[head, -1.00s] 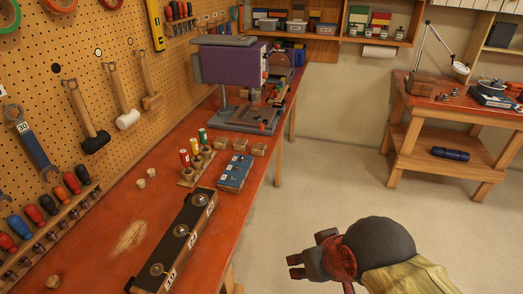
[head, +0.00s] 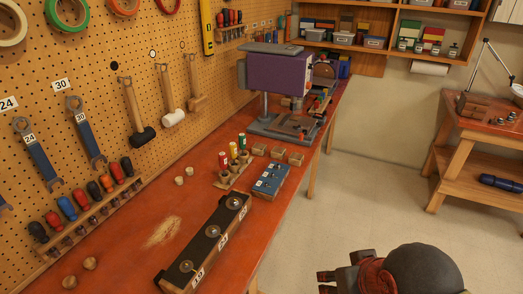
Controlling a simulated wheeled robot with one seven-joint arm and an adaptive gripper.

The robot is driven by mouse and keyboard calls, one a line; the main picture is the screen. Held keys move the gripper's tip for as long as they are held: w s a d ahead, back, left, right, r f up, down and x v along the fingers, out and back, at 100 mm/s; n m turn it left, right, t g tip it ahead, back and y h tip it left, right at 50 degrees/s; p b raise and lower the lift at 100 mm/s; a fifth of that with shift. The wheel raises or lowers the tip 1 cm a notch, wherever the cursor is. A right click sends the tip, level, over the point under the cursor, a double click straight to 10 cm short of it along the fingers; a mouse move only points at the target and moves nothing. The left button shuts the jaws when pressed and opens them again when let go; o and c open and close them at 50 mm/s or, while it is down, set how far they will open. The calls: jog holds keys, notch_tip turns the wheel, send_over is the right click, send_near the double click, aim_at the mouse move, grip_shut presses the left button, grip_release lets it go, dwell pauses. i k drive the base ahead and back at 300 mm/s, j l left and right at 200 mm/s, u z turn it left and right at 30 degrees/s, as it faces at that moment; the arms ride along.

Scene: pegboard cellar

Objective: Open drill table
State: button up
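A purple bench drill (head: 276,73) stands towards the far end of the red workbench, with a grey column on its left side. Its grey base and table area (head: 292,122) sits below the purple head, with small fittings on it that are too small to make out.
On the workbench (head: 130,250) lie a black board with round knobs (head: 212,240), a blue box (head: 270,181), several small wooden blocks and coloured bottles in a rack (head: 236,165). A pegboard with tools lines the left. Bare floor (head: 370,190) lies right of the bench.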

aim_at(284, 123)
jog(key=i+l, duration=0.3)
jog(key=i, duration=0.15)
jog(key=i+l+z, duration=0.15)
jog(key=i+l, duration=0.4)
jog(key=i, duration=0.3)
jog(key=i+l+z, duration=0.1)
jog(key=i+l, duration=0.15)
jog(key=i, duration=0.2)
jog(key=i+l+z, duration=0.1)
jog(key=i+l, duration=0.15)
jog(key=i, duration=0.2)
